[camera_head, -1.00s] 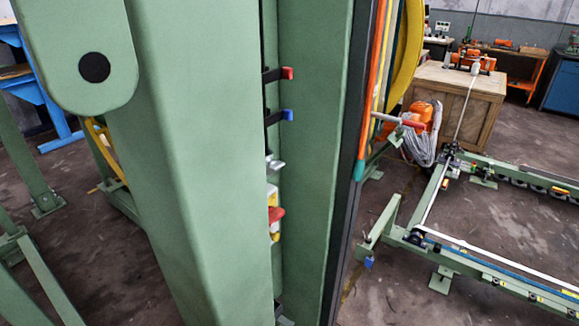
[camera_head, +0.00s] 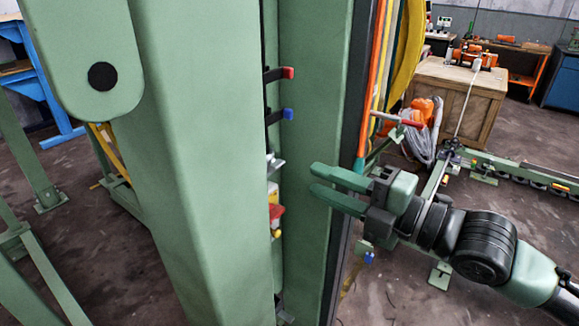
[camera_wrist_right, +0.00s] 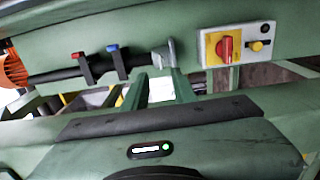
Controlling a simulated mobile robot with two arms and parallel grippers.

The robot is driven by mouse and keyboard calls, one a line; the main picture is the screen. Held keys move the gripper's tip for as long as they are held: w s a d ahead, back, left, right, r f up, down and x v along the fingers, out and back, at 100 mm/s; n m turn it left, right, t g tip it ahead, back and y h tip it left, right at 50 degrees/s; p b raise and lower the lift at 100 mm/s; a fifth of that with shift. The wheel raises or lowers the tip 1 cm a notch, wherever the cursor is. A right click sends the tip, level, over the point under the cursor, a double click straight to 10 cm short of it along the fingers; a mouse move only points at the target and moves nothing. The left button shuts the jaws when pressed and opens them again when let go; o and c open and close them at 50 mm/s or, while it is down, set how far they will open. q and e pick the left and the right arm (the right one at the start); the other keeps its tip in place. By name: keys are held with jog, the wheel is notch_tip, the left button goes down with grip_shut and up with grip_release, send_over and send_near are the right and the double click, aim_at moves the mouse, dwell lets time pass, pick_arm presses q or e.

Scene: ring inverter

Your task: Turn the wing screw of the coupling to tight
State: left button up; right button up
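A small grey metal fitting (camera_head: 274,163) sits in the recess between the green columns. It also shows in the right wrist view (camera_wrist_right: 164,54), at the end of a dark bar. It may be the coupling with its wing screw; I cannot make out the wing screw or its setting. My right gripper (camera_head: 314,179) reaches in from the right, its two green fingers apart and empty, at the right column and right of the fitting. In the right wrist view its fingers (camera_wrist_right: 152,76) point towards the fitting, apparently short of it. My left gripper is not in view.
A switch box (camera_wrist_right: 235,44) with a red rotary switch and yellow button sits beside the fitting. Red (camera_head: 288,73) and blue (camera_head: 287,115) clips are above it. The green column (camera_head: 315,100) borders the recess. A wooden crate (camera_head: 455,95) stands behind right.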

aim_at(281, 165)
jog(key=p+x, duration=0.2)
jog(key=x, duration=0.5)
jog(key=shift+d, duration=0.1)
jog(key=shift+w+a, duration=0.2)
grip_shut()
